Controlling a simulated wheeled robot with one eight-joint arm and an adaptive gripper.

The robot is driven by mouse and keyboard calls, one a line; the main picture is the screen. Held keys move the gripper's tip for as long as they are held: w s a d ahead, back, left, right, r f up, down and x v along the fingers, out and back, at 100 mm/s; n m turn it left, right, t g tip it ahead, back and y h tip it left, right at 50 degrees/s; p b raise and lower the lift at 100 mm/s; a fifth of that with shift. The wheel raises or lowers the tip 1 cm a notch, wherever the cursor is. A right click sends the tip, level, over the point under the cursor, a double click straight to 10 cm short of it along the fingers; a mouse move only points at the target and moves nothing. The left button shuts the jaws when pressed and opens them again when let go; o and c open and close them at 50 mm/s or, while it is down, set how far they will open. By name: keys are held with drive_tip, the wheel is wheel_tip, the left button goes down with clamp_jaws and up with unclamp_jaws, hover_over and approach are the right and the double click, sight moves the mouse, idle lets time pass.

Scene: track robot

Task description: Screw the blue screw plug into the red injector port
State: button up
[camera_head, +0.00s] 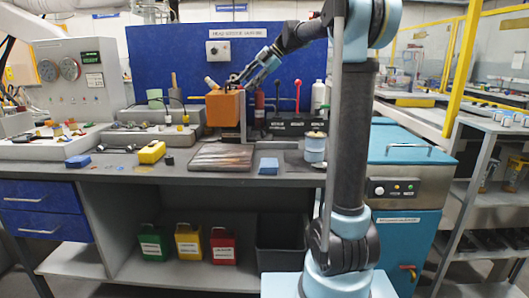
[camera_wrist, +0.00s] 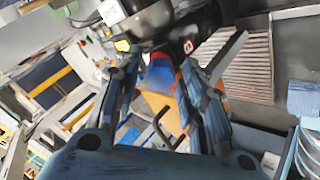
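In the head view my gripper (camera_head: 240,80) is just above an orange block (camera_head: 222,109) on the back of the bench. In the wrist view its two fingers (camera_wrist: 158,68) stand apart, with a blue piece (camera_wrist: 159,77) between or just beyond their tips. This may be the blue screw plug. Whether the fingers touch the blue piece is not clear.
Levers with red and black knobs (camera_head: 297,96) and a white bottle (camera_head: 318,98) stand right of the block. A slatted board (camera_head: 222,157), a blue pad (camera_head: 268,166) and a yellow block (camera_head: 151,152) lie in front. Grey trays (camera_head: 150,138) are at left.

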drive_tip(key=n, duration=0.7)
drive_tip(key=shift+n, duration=0.4)
idle(0.4)
clamp_jaws()
drive_tip(key=m, duration=1.2)
idle(0.5)
